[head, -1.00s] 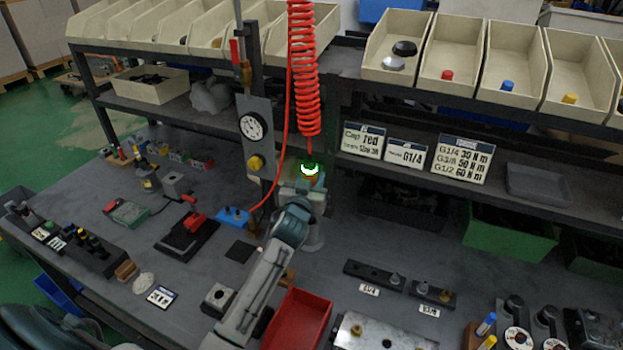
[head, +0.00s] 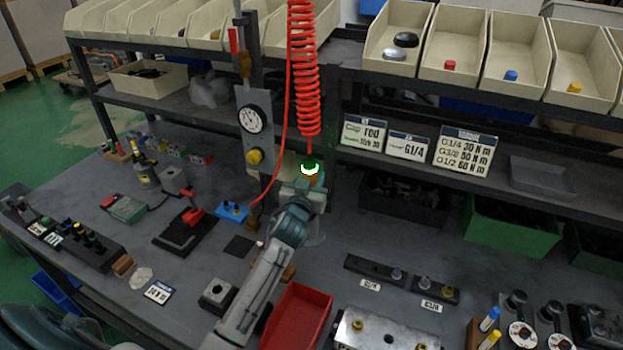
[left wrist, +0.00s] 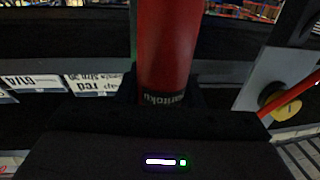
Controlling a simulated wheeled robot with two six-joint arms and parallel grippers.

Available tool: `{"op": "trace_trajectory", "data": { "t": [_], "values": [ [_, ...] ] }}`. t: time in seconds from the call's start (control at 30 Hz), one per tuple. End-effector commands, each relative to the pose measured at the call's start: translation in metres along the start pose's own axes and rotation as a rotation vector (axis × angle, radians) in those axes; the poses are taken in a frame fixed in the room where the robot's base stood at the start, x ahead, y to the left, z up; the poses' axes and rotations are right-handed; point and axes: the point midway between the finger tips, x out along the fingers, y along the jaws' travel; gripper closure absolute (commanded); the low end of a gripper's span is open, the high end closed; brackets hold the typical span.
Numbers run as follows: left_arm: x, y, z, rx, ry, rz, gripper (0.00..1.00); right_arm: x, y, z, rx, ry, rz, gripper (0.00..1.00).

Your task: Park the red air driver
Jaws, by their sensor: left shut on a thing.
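My left gripper (head: 311,180) is at the lower end of the red coiled hose (head: 304,75), beside the dark upright post. In the head view the gripper mostly hides the driver. A pale round stand (head: 315,236) shows partly behind and below the gripper; I cannot tell whether the driver touches it. My right gripper is not in view.
A pressure gauge panel (head: 253,120) with a yellow knob stands left of the gripper. A thin red hose hangs beside it. A red tray (head: 297,318) lies below on the bench. Sign cards (head: 409,146) stand on the shelf at right. Bench space right of the gripper is partly clear.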

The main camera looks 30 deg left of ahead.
Motion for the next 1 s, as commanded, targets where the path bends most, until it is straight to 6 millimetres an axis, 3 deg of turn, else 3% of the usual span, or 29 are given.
{"op": "trace_trajectory", "data": {
  "t": [1.0],
  "values": [
    [0.000, 0.000, 0.022, 0.000, 0.005, 0.001, 1.00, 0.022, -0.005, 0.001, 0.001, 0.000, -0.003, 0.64]
  ]
}}
